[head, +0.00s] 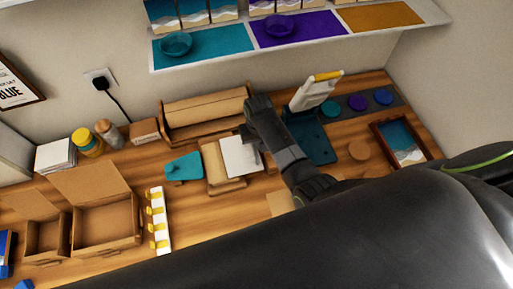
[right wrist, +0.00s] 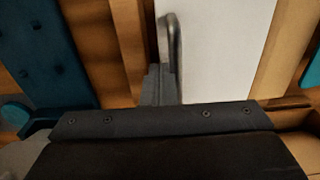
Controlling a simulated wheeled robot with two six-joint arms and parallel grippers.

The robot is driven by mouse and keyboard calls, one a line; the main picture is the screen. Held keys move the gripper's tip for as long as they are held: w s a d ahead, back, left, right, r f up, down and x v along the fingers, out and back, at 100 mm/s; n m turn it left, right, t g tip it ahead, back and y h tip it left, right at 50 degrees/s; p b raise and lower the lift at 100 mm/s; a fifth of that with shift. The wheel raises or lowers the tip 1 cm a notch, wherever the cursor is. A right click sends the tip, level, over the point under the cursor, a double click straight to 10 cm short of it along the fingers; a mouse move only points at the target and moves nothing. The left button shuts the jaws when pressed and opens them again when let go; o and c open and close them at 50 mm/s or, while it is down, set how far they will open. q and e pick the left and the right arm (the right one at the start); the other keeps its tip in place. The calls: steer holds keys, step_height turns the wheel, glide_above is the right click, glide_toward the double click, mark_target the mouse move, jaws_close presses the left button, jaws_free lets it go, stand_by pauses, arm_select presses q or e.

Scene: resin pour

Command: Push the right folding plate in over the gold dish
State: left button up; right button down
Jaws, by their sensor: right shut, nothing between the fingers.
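A wooden folding jig (head: 222,184) stands mid-bench with a white sheet or panel (head: 238,158) on its right part. The panel also fills the upper middle of the right wrist view (right wrist: 218,45). My right gripper (head: 251,150) is shut and empty, at the panel's upper right. Its closed fingers show in the right wrist view (right wrist: 168,50), along the panel's left edge; I cannot tell whether they touch it. I cannot make out a gold dish; it may be hidden. I cannot tell which part is the right folding plate. My left gripper is not in view.
A wooden rack (head: 205,115) stands behind the jig. A teal piece (head: 184,168) lies left of it. A teal tray (head: 312,138) with a white upright device (head: 315,92) is to its right. A framed picture (head: 402,142) lies at far right; open cardboard boxes (head: 105,222) stand at left.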

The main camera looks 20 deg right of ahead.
steer(key=shift+d, duration=3.65)
step_height(320, 180, up, 10)
steer(key=shift+s, duration=0.2)
